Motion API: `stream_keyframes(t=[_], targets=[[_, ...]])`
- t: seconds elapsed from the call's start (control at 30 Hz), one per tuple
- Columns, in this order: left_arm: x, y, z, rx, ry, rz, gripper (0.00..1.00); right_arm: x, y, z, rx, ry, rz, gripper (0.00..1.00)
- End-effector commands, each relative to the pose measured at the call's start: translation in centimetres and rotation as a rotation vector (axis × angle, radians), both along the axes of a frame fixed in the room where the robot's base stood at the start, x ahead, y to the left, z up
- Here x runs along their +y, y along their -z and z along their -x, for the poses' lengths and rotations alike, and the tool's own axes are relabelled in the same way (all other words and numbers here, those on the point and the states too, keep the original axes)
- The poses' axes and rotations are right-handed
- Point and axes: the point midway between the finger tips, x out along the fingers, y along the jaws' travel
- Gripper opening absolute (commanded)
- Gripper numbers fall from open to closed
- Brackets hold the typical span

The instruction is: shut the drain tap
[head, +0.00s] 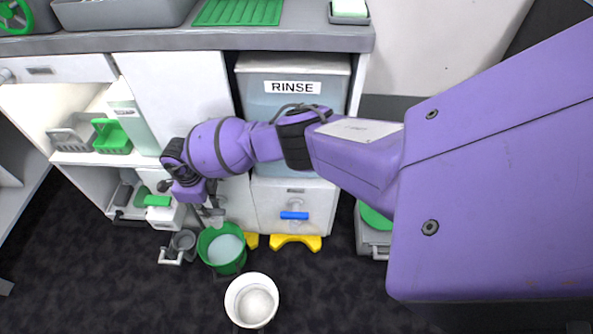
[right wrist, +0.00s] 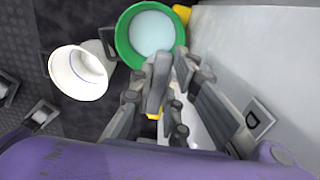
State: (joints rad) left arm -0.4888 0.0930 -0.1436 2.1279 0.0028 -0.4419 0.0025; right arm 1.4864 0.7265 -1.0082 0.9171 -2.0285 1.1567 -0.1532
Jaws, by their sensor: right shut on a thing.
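My right gripper (head: 208,213) reaches down to the front of the low cabinet, just above a green bucket (head: 206,254) of pale liquid. In the right wrist view, its fingers (right wrist: 168,85) are shut beside a pale wall with a partly visible label starting with "D" (right wrist: 258,118). What they hold looks like the drain tap's handle, but fingers and wrist hide most of it, so its angle is unclear. The green bucket also shows in the right wrist view (right wrist: 124,38), just beyond the fingertips. My left gripper is not in view.
A blue-handled tap (head: 294,215) is on the cabinet front to the right, under the RINSE tank (head: 290,115). A white bucket (head: 237,300) stands on the dark floor in front. Yellow feet (head: 296,241) stick out below the cabinet. Open shelves (head: 80,158) are at left.

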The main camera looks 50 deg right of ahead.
Motion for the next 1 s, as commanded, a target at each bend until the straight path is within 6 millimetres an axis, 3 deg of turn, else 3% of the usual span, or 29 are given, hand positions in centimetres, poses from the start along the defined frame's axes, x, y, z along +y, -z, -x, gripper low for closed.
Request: stream_keyframes(t=[0.5,0.53,0.67,1.0], targets=[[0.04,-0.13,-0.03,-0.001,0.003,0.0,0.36,-0.09,-0.28,-0.25,-0.003,0.02,0.002,0.0],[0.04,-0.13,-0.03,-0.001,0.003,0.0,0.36,-0.09,-0.28,-0.24,-0.003,0.02,0.002,0.18],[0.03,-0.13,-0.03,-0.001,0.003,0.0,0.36,-0.06,-0.25,-0.24,-0.003,0.019,0.001,0.34],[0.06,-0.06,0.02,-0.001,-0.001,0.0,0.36,0.0,-0.38,-0.21,-0.003,0.016,0.0,0.34]])
